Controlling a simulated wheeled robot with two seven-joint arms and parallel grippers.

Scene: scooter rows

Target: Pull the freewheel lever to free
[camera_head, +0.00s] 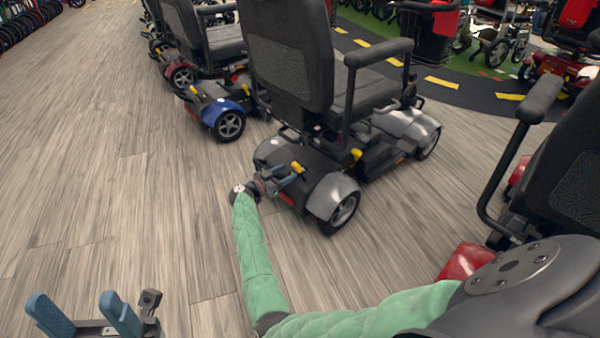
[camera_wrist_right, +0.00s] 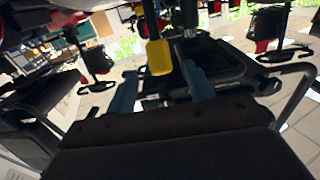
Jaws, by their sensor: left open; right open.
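A silver-grey scooter (camera_head: 335,191) stands in the middle of the head view with its rear towards me. A yellow freewheel lever (camera_head: 297,167) shows on the left of its rear cover, and another yellow lever (camera_head: 356,154) on the right. My right gripper (camera_head: 287,179) is open beside the left-hand lever. In the right wrist view a yellow lever (camera_wrist_right: 160,57) appears between the open blue fingers of that gripper (camera_wrist_right: 163,88), with gaps on both sides. Contact cannot be told. My left gripper (camera_head: 85,318) is open and empty above the floor at bottom left.
A blue scooter (camera_head: 212,103) and a red scooter (camera_head: 180,76) stand further back in the row. Another red scooter (camera_head: 466,261) is close at the right, by my right arm. The wood-look floor (camera_head: 100,170) on the left is clear.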

